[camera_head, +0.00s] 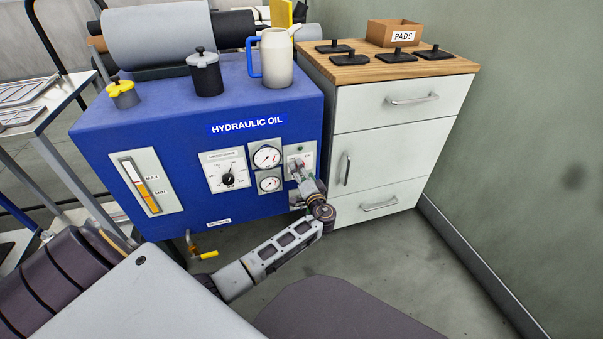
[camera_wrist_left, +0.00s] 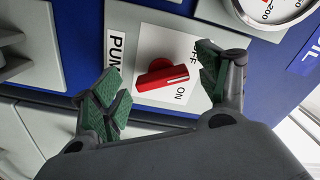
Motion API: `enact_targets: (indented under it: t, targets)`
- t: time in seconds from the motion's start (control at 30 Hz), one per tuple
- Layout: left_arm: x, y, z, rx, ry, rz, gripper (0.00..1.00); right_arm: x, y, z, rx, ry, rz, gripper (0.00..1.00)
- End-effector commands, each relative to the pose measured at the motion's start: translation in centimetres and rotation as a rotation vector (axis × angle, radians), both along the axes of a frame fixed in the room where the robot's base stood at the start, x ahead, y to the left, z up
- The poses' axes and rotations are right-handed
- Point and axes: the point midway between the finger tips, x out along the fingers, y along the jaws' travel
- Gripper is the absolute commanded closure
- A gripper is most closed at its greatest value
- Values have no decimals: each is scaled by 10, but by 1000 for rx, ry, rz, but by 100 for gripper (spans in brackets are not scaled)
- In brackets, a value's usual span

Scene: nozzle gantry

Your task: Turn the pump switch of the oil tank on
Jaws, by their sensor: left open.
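The blue oil tank (camera_head: 120,150), labelled HYDRAULIC OIL, stands at centre left in the head view. Its white pump switch plate (camera_head: 306,158) is at the right of the tank's front, partly covered by my left gripper (camera_head: 299,173). In the left wrist view, a red switch knob (camera_wrist_left: 160,77) sits on the plate between OFF and ON labels. The white mark on its bar points to the right, between the two labels. My left gripper (camera_wrist_left: 165,88) is open, with green pads on either side of the knob, apart from it. My right gripper is not in view.
Two round gauges (camera_head: 267,157) and a dial panel (camera_head: 227,171) are left of the switch. A white cabinet (camera_head: 385,150) stands close on the right. A yellow-handled valve (camera_head: 207,255) hangs below the tank. A jug (camera_head: 277,57) stands on top.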

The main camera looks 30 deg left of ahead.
Motion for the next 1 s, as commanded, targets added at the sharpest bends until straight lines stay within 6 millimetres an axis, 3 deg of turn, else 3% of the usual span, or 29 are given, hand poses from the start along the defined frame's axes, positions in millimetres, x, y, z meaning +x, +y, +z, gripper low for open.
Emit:
enact_targets:
  t: [0.23, 0.5, 0.87, 1.0]
  targets:
    - [8, 9, 0, -1, 0, 0, 25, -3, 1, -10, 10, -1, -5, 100]
    - [8, 9, 0, -1, 1, 0, 25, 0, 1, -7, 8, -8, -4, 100]
    - [7, 9, 0, -1, 1, 0, 71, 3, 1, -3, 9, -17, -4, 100]
    - [7, 9, 0, 1, 3, 0, 70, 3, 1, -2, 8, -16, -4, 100]
